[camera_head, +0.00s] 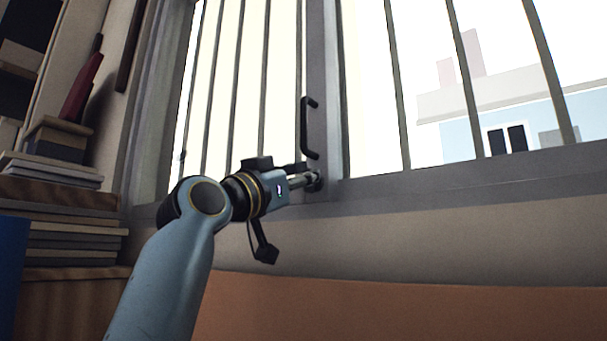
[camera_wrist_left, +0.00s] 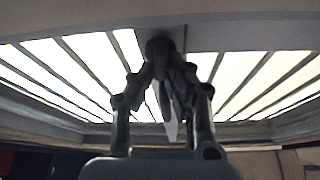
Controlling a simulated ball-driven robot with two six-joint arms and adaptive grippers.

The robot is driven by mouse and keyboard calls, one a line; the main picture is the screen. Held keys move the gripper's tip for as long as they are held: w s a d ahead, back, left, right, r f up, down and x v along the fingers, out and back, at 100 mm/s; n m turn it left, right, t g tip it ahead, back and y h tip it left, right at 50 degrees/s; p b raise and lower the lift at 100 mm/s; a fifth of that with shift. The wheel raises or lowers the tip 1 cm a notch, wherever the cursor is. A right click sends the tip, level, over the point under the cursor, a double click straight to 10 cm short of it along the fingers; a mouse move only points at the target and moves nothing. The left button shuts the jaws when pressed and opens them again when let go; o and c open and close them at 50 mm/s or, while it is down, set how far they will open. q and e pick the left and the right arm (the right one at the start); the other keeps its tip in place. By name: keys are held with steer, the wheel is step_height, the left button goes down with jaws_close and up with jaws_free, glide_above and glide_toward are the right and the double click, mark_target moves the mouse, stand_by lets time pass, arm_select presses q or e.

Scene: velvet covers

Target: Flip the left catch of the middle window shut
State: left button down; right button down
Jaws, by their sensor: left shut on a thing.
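The barred window (camera_head: 375,100) fills the upper part of the head view, with a grey upright (camera_head: 323,90) between its panes. A small dark catch (camera_head: 318,179) sits low on this upright, just above the sill; its round dark base also shows in the left wrist view (camera_wrist_left: 158,44). My left gripper (camera_head: 312,181) reaches in from the left and is shut on the catch. In the left wrist view its fingers (camera_wrist_left: 166,70) close together at the catch. The fingers hide most of the catch, so I cannot tell its angle. My right gripper is in neither view.
A black bar handle (camera_head: 304,128) stands on the upright just above my left gripper. Stacked books (camera_head: 62,225) and a dark red bottle-like object (camera_head: 82,88) are at the left. The grey sill (camera_head: 450,180) to the right is clear.

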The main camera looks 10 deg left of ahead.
arm_select(q)
steer(key=n+y+p, duration=0.1)
steer(key=n, duration=0.1)
steer(key=shift+r+n+t, duration=0.1)
steer(key=shift+n+t, duration=0.2)
steer(key=c, duration=1.4)
jaws_free()
steer(key=shift+o, duration=0.2)
steer(key=shift+w, duration=0.1)
steer(key=v, duration=1.2)
